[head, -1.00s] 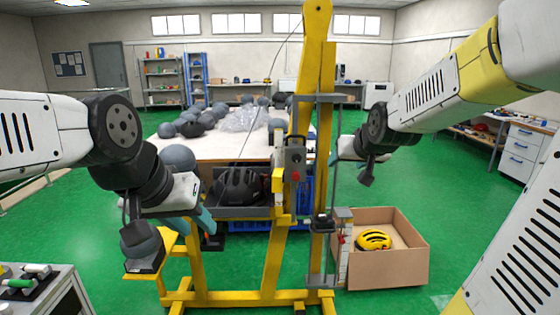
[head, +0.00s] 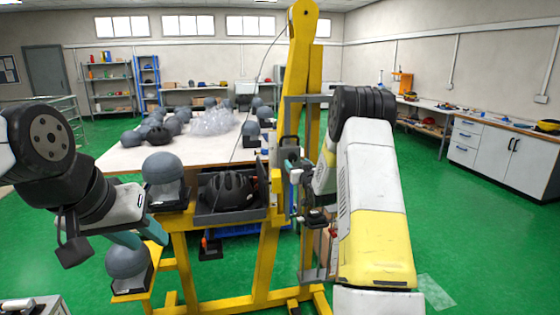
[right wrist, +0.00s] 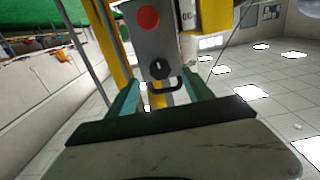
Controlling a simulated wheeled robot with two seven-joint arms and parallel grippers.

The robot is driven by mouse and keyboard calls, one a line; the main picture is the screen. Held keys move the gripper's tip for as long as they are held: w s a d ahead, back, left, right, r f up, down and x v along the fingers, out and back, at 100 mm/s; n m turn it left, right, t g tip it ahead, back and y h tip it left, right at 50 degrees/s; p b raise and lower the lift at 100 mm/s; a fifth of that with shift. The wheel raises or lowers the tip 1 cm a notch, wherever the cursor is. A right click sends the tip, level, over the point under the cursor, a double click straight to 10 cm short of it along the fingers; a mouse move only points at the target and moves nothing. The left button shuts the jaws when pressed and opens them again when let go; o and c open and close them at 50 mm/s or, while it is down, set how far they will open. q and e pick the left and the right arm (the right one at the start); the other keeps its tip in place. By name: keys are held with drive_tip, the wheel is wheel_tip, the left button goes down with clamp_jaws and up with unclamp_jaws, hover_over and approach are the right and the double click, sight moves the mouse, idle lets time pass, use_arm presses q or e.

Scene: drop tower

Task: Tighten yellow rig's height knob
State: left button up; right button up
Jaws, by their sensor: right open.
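The yellow rig (head: 267,262) stands in front of me in the head view. Its grey box shows large in the upside-down right wrist view, with a red button (right wrist: 148,18) and a round black knob (right wrist: 159,68). I cannot tell if this is the height knob. My right gripper (right wrist: 163,88) is open, its teal fingers on either side of a black loop handle (right wrist: 166,84) by the knob; contact is unclear. In the head view my right arm hides part of the rig's right side. My left gripper (head: 140,236) is left of the rig; its fingers are partly hidden.
A black helmet (head: 228,188) lies in the rig's grey tray. One grey headform (head: 164,168) stands left of it, another (head: 127,262) on a low yellow step. A table (head: 125,158) with headforms is behind. Green floor is free at the right.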

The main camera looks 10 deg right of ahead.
sight(293, 158)
drive_tip(key=shift+w+a, duration=0.1)
drive_tip(key=shift+w, duration=2.7)
clamp_jaws()
